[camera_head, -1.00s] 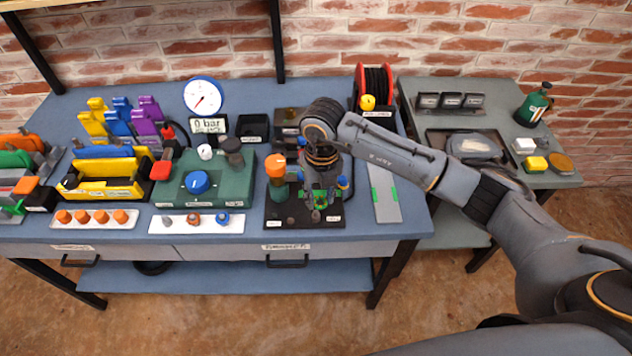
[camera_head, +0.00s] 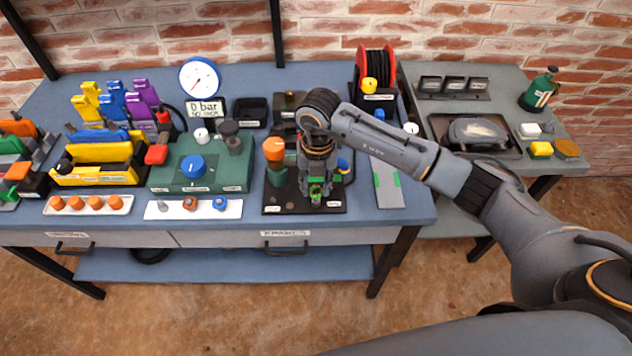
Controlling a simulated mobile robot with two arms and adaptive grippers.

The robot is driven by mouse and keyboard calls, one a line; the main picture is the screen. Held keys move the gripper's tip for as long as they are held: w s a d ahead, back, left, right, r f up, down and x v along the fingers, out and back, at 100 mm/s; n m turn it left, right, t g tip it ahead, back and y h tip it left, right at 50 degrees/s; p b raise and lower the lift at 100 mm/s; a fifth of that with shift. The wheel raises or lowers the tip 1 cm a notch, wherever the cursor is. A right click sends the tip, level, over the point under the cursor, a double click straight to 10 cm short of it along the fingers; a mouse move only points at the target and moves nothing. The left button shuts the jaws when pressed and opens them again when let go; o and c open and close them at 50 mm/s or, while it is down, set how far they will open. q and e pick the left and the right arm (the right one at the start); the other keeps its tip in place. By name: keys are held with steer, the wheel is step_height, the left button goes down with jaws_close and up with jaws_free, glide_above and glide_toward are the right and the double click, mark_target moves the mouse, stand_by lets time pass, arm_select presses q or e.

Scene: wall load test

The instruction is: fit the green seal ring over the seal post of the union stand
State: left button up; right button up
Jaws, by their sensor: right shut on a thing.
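The union stand (camera_head: 290,206) is a dark base plate near the front of the blue bench, with an orange-topped post (camera_head: 274,150) at its left. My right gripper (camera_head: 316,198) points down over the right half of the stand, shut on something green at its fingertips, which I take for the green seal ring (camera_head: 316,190). The ring is small and mostly covered by the fingers. The seal post is hidden or too small to make out, so I cannot tell whether the ring is around it or above it. My left gripper is not in view.
Left of the stand are a green pump box (camera_head: 215,172) with a blue knob and a white tray (camera_head: 193,208) of small fittings. A grey strip with green marks (camera_head: 388,185) lies at its right. A red hose reel (camera_head: 375,75) stands behind.

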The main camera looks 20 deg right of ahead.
steer(key=shift+f, duration=0.2)
stand_by(0.5)
steer(key=shift+f+b, duration=1)
steer(key=shift+f, duration=0.05)
steer(key=o, duration=0.8)
steer(key=o, duration=0.3)
steer(key=shift+r, duration=0.1)
